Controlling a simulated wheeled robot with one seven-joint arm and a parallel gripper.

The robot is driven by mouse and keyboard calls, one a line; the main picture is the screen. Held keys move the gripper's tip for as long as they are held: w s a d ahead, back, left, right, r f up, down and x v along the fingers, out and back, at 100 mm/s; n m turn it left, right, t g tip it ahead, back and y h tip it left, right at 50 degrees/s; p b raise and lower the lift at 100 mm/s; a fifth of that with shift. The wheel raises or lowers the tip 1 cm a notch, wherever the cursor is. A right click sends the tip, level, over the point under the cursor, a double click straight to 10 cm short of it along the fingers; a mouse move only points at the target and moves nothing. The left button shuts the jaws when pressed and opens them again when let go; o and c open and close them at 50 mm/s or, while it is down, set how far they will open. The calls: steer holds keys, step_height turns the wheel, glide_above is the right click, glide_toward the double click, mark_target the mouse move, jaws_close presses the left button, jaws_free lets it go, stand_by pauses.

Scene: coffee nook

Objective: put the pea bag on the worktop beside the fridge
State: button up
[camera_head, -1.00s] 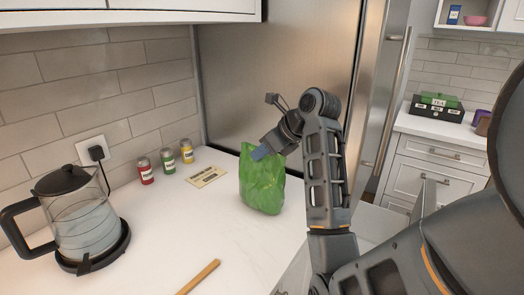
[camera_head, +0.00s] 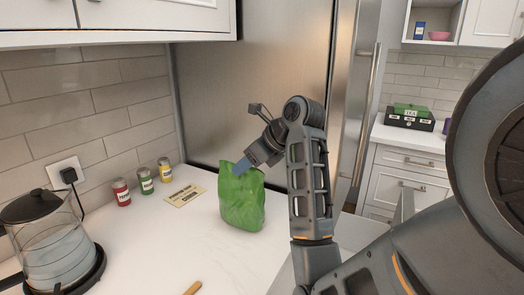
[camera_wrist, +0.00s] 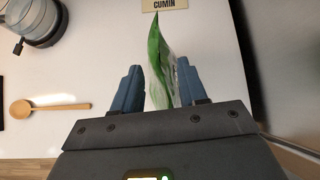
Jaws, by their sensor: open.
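The green pea bag (camera_head: 242,200) stands upright on the white worktop (camera_head: 185,232), close to the fridge (camera_head: 250,75). My gripper (camera_head: 247,163) is at the top of the bag in the head view, with a blue finger in front of the bag's upper edge. In the wrist view the bag (camera_wrist: 160,62) shows edge-on between the two blue fingers of my gripper (camera_wrist: 160,85). The fingers are open, with a gap on the left side; the right finger is very near the bag or touching it, I cannot tell which.
Red, green and yellow spice jars (camera_head: 145,181) stand along the tiled wall, with a cumin label card (camera_head: 185,195) in front. A kettle (camera_head: 48,245) is at the left. A wooden spoon (camera_wrist: 50,107) lies on the worktop. The worktop around the bag is clear.

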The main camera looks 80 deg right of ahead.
steer(key=shift+v, duration=1.85)
steer(key=shift+s+r, duration=0.35)
steer(key=shift+s, duration=0.1)
steer(key=shift+s+r, duration=0.45)
steer(key=shift+r, duration=0.15)
steer(key=shift+v, duration=1.6)
steer(key=shift+a, duration=0.2)
